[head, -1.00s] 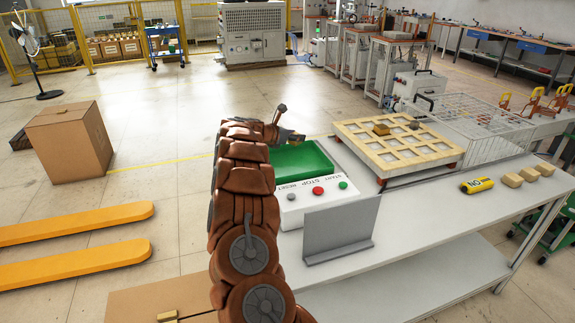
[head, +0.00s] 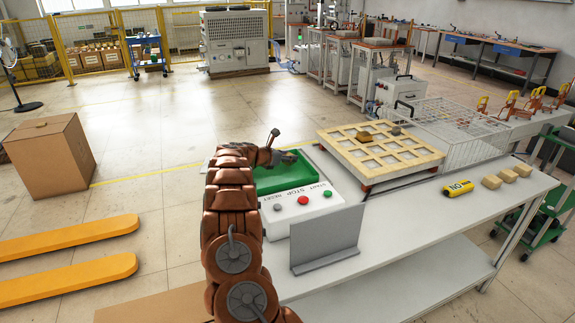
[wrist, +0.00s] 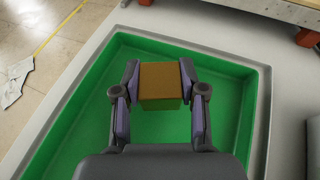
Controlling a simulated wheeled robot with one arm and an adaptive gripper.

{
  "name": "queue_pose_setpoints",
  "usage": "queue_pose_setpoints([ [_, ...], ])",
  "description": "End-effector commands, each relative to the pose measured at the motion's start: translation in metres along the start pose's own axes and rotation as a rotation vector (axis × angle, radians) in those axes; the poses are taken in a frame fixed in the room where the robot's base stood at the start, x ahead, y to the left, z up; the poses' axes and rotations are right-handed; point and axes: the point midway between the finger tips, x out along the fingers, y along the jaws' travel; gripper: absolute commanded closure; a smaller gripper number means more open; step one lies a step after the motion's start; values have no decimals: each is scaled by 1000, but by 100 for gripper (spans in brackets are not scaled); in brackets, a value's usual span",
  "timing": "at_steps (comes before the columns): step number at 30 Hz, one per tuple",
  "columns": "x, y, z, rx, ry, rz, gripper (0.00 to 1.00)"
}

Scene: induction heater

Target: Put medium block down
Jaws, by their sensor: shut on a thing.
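In the wrist view my gripper (wrist: 160,92) is shut on a brown block (wrist: 160,82), with a finger on each side of it. The block is over the green tray (wrist: 240,110); I cannot tell whether it touches the tray floor. In the head view my gripper (head: 287,157) is above the far part of the green tray (head: 275,180), and the held block is hard to make out there. Several tan blocks (head: 491,182) lie at the right end of the table.
A button panel (head: 300,205) is in front of the tray, with an upright grey plate (head: 325,240) near it. A wooden grid frame (head: 350,160) carries two lumps. The table (head: 410,220) is clear centrally.

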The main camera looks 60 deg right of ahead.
Motion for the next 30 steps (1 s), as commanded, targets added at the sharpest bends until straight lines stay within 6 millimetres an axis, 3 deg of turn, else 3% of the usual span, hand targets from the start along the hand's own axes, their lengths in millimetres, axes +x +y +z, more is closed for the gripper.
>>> queue_pose_setpoints([
  [9, 13, 0, -31, -2, 0, 0, 100],
  [22, 15, 0, -36, 1, -1, 2, 100],
  [23, 15, 0, -36, 1, 0, 1, 58],
  [30, 14, 0, -35, 0, 0, 1, 34],
])
